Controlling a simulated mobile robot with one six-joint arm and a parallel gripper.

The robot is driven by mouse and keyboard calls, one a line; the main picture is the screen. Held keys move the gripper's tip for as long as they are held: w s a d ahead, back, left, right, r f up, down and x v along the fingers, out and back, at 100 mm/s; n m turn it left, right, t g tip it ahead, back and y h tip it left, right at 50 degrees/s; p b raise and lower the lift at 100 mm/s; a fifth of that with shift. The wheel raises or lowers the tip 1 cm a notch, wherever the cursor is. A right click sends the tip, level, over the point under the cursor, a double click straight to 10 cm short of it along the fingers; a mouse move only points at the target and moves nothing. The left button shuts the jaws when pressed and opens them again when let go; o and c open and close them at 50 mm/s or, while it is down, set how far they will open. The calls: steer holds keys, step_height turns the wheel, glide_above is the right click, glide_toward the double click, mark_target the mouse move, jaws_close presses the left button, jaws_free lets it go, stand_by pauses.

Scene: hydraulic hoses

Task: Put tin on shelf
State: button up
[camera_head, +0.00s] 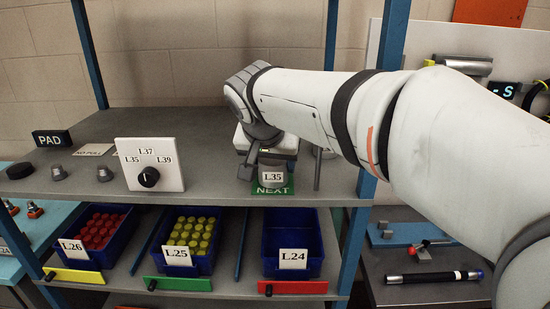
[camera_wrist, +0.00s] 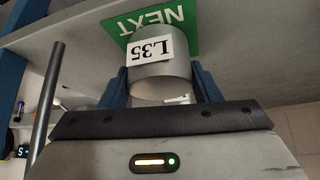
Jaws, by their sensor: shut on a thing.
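A grey tin (camera_head: 273,177) with a white L35 label is on the upper shelf (camera_head: 225,186) near its front edge, at the green NEXT sign (camera_head: 272,190). In the wrist view the tin (camera_wrist: 160,78) sits between my gripper's two blue fingers, in front of the NEXT sign (camera_wrist: 158,25). My gripper (camera_head: 268,165) is shut on the tin from above. Whether the tin's base touches the shelf is hard to tell. My arm hides part of the shelf behind it.
A white panel (camera_head: 150,164) with a dial labelled L35, L37, L39 stands left of the tin. A thin upright grey rod (camera_head: 318,168) is close on the right. Blue bins L26 (camera_head: 97,228), L25 (camera_head: 187,236) and L24 (camera_head: 292,230) are on the lower shelf. Blue posts flank the shelf.

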steer(key=shift+f+b, duration=0.2)
steer(key=shift+b, duration=0.1)
steer(key=o, duration=1)
steer(key=shift+r, duration=0.1)
